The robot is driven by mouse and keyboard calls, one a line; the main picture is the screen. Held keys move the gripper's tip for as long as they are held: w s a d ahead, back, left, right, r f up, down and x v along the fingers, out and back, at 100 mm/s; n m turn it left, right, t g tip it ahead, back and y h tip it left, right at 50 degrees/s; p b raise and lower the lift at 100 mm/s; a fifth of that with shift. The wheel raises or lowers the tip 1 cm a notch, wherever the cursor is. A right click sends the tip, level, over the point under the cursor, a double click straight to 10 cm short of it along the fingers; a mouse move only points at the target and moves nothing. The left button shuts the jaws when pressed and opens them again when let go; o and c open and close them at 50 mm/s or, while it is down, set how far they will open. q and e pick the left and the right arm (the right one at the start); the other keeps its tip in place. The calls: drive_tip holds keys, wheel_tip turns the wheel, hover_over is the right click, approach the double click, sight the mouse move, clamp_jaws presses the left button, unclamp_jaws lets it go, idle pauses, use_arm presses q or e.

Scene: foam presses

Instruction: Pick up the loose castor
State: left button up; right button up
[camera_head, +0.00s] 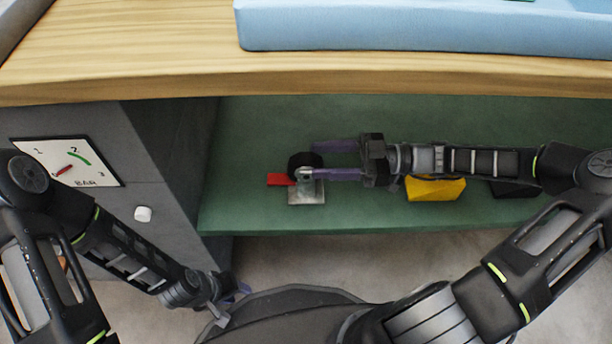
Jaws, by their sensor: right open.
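The loose castor (306,191) sits on the green shelf under the wooden worktop. It has a black wheel and a pale square metal plate facing the front of the shelf. My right gripper (325,160) reaches in from the right with its purple fingers apart, pointing left. The near fingertip overlaps the castor's hub area and the far fingertip is just behind the wheel; I cannot tell whether either touches it. My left gripper (240,292) is low, in front of the cabinet, mostly hidden by its own wrist and away from the castor.
A red piece (280,180) lies left of the castor. A yellow block (436,189) and a dark object (513,188) lie under my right arm. The green shelf (245,150) is clear at left. A grey cabinet with a gauge (68,164) and white knob (143,214) bounds it. Blue foam (420,28) lies above.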

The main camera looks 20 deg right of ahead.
drive_tip(key=b+x, duration=0.1)
drive_tip(key=x, duration=0.3)
drive_tip(key=shift+r, duration=0.1)
idle(0.4)
clamp_jaws()
idle(0.4)
idle(0.9)
